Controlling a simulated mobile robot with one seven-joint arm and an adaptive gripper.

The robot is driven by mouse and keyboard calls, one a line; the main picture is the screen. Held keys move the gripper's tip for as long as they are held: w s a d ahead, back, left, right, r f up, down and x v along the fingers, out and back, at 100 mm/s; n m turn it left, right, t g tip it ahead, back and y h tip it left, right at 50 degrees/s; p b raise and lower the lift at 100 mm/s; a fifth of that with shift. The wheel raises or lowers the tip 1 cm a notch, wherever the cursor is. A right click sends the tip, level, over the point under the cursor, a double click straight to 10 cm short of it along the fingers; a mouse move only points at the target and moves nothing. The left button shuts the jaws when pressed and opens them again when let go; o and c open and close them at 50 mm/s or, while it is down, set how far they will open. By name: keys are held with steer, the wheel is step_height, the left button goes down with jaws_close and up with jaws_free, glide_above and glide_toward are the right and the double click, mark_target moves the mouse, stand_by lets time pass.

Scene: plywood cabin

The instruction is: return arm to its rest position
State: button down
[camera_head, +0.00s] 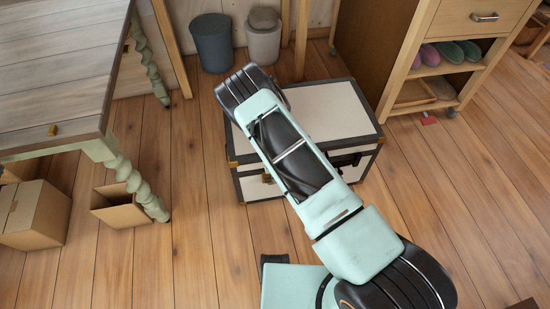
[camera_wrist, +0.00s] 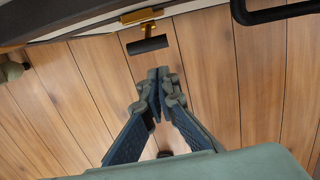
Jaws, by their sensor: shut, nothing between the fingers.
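My arm reaches across the middle of the head view, over a white trunk (camera_head: 335,108) with dark edges. My gripper (camera_wrist: 158,75) shows in the wrist view. Its two dark fingers meet at the tips, with nothing between them. The gripper is above or in front of the plank floor (camera_wrist: 205,60), near the trunk's brass and black latch (camera_wrist: 147,42). I cannot tell the exact gap between fingertips and latch. In the head view the gripper is hidden behind my arm.
A wooden table (camera_head: 60,60) with twisted green legs stands at left. Cardboard boxes (camera_head: 35,215) are beneath it. Two bins (camera_head: 212,42) stand at the back wall. A wooden cabinet (camera_head: 450,25) with shoes is at the upper right. Floor is clear between table and trunk.

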steer(key=w+a+r, duration=0.2)
steer(key=w+r, duration=0.2)
steer(key=w, duration=0.2)
steer(key=shift+r+p, duration=0.3)
steer(key=shift+w, duration=0.1)
